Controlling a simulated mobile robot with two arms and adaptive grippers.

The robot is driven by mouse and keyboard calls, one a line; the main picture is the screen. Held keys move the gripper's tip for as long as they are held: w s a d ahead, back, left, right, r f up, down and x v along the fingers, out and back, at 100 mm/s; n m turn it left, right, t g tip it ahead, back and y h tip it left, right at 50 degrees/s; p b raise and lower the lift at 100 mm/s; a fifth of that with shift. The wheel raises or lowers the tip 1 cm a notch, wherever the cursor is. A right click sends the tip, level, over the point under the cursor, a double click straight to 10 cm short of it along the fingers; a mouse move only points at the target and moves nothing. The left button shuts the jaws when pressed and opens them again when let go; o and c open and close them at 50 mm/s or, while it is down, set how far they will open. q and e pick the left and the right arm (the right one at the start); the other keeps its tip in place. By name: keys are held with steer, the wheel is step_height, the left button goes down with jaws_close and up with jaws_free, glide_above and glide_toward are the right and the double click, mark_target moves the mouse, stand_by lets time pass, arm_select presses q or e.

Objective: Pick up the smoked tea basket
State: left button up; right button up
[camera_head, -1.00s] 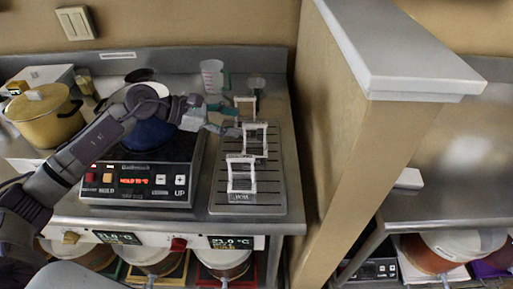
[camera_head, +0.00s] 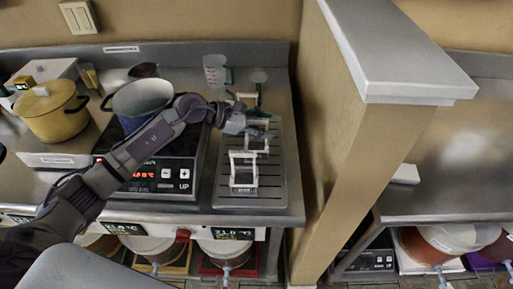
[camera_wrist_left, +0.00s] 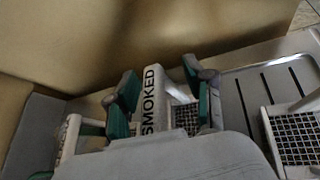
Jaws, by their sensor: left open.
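The smoked tea basket, with a white handle lettered "SMOKED" (camera_wrist_left: 153,98) and dark mesh, lies between my left gripper's fingers (camera_wrist_left: 160,88) in the left wrist view. The fingers have green pads and are open, one on each side of the handle; I cannot tell whether they touch it. In the head view the left gripper (camera_head: 264,128) is over the middle white basket (camera_head: 258,145), partly hiding its top. A front basket (camera_head: 243,170) stands nearer on the slotted tray, and a back basket (camera_head: 246,98) stands behind. My right gripper is not in view.
The grey slotted drip tray (camera_head: 221,185) lies right of a hot plate (camera_head: 155,180) holding a blue pot (camera_head: 143,97). A yellow pot (camera_head: 50,115) stands left. A measuring jug (camera_head: 215,70) is at the back. A tan partition (camera_head: 335,150) rises close on the right.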

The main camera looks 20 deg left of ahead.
arm_select(q)
jaws_close()
stand_by(0.4)
